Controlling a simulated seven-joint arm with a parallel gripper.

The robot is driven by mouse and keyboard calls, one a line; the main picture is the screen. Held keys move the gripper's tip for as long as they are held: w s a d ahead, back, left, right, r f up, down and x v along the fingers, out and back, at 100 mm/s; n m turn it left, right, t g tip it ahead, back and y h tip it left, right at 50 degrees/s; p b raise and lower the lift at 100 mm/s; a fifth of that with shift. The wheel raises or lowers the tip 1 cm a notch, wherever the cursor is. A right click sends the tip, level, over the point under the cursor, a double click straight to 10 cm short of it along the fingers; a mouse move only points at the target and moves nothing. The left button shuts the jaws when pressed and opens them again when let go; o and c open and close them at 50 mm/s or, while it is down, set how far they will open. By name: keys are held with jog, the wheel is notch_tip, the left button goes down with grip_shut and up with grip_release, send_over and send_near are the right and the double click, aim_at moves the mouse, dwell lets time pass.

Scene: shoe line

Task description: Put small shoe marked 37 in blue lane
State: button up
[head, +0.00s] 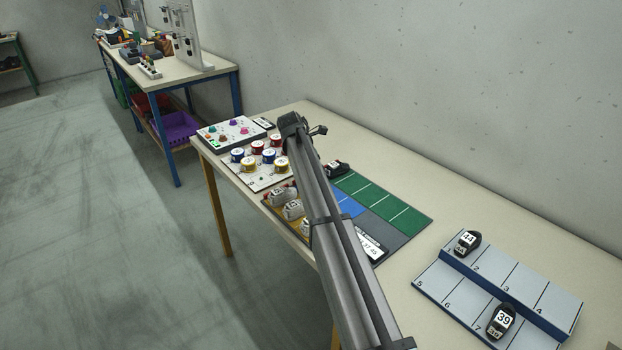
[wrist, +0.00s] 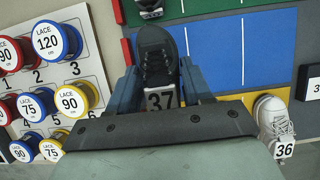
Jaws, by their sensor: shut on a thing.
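In the wrist view, a small black shoe (wrist: 158,50) with a white 37 tag sits between the two blue fingers of my gripper (wrist: 160,78), which is shut on it. The blue lane (wrist: 270,48) lies just right of the shoe, divided by white lines. It also shows in the head view (head: 351,207), partly behind my arm. My gripper and the held shoe cannot be made out in the head view. I cannot tell how high the shoe is above the surface.
Green lane (head: 402,212) runs along the mat's back, with another dark shoe (head: 337,168) at its left end. A white shoe marked 36 (wrist: 270,115) stands near the blue lane's front. Lace spools (wrist: 57,40) stand left. A grey rack (head: 480,265) holds shoes 44 and 39.

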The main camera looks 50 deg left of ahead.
jog(key=shift+f, duration=1.95)
jog(key=shift+f, duration=0.1)
jog(key=o, duration=0.8)
jog(key=shift+c, duration=0.2)
jog(key=v, duration=1.2)
